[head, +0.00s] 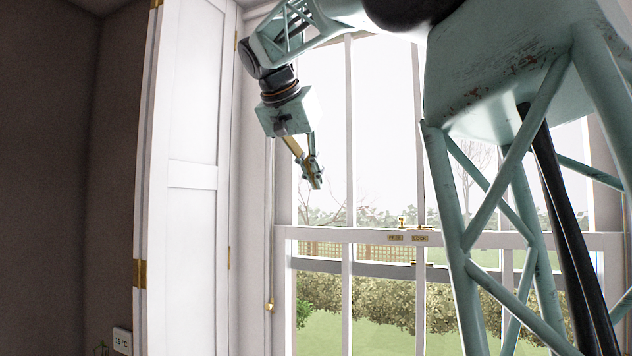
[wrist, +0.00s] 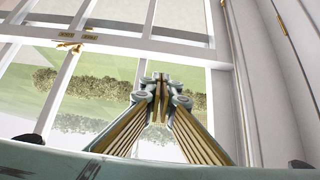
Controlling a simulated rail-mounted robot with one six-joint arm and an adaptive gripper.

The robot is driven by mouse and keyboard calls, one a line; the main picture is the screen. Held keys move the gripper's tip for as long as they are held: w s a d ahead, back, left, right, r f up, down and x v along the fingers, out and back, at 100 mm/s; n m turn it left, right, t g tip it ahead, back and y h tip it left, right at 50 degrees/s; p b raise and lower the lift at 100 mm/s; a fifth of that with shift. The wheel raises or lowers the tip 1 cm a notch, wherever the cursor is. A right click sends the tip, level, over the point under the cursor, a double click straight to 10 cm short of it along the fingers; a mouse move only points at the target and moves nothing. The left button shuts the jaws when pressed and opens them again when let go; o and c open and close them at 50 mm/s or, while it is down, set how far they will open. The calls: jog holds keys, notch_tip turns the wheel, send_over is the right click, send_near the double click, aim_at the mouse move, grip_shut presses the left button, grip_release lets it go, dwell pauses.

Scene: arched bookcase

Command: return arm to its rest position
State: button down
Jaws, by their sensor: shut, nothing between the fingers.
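My gripper (head: 315,181) hangs from my pale green arm in the upper middle of the head view, pointing down and a little right. It is in front of the upper panes of a sash window. In the wrist view my gripper (wrist: 161,80) shows with its two fingers together at the tips. It is shut and empty, and nothing touches it.
The sash window (head: 385,236) has a brass latch (head: 403,223) and small brass plates on its middle rail. A white folded shutter (head: 192,190) stands to the left. A cord with a brass pull (head: 269,306) hangs beside the frame. A thermostat (head: 122,341) reads 19 °C at lower left.

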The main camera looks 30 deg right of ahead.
dwell(0.3)
jog(key=s+a+f+n+y+b, duration=0.2)
jog(key=s+a+f+b, duration=0.4)
jog(key=s+f, duration=1)
jog(key=s+a+f+n+g+y+b, duration=0.1)
jog(key=s+a+f+n+b, duration=0.4)
jog(key=s+f, duration=1.1)
jog(key=s+a+f+n+y+b, duration=0.3)
jog(key=s+a+f+b, duration=0.4)
jog(key=s+f, duration=0.9)
notch_tip(320, 180, down, 11)
jog(key=shift+a+f+n+y, duration=0.15)
jog(key=shift+a+n+y, duration=0.15)
jog(key=shift+a+y, duration=0.25)
jog(key=shift+w+d, duration=0.1)
